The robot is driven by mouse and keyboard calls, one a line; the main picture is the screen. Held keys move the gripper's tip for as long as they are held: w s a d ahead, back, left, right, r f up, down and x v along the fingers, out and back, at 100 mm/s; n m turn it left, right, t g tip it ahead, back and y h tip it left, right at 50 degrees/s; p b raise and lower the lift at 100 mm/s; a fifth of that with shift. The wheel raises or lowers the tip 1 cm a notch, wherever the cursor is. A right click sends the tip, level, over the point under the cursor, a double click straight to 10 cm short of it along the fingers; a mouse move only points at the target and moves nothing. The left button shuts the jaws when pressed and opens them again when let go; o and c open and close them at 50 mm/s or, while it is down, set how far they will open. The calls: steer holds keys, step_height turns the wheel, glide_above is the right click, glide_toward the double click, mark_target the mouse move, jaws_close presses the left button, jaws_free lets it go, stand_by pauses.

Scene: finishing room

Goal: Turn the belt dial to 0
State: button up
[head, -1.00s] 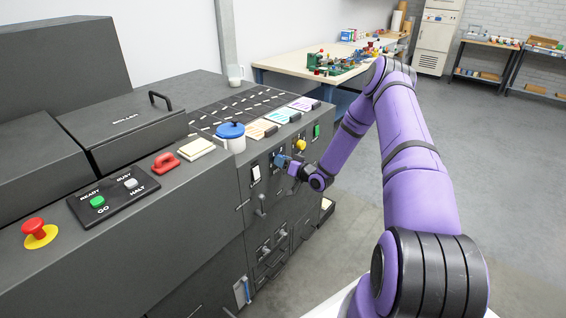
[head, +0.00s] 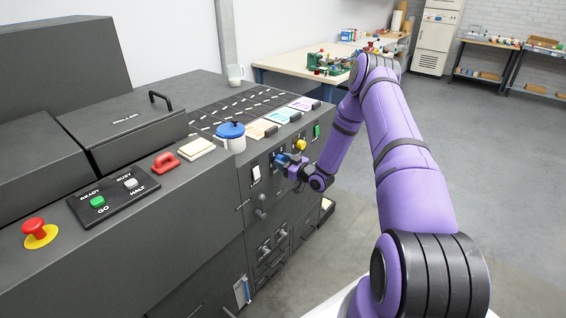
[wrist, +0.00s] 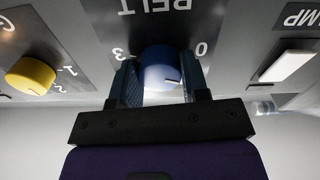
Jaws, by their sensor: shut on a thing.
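The blue belt dial (wrist: 160,72) sits on the machine's front panel under the BELT label, which shows upside down in the wrist view. The numeral 3 stands left of the dial and 0 right of it. My gripper (wrist: 160,85) is shut on the dial, one finger on each side. In the head view my gripper (head: 283,160) is at the machine's front, and its fingers hide most of the dial.
A yellow knob (wrist: 31,75) is left of the dial in the wrist view, and a white rocker switch (wrist: 287,65) is right. In the head view, a blue-lidded mug (head: 232,138) stands on the machine top above my gripper. Open floor (head: 500,160) lies to the right.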

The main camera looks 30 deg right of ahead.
steer(key=shift+n, duration=3.6)
steer(key=o, duration=0.9)
steer(key=v, duration=1.1)
steer(key=shift+w, duration=0.1)
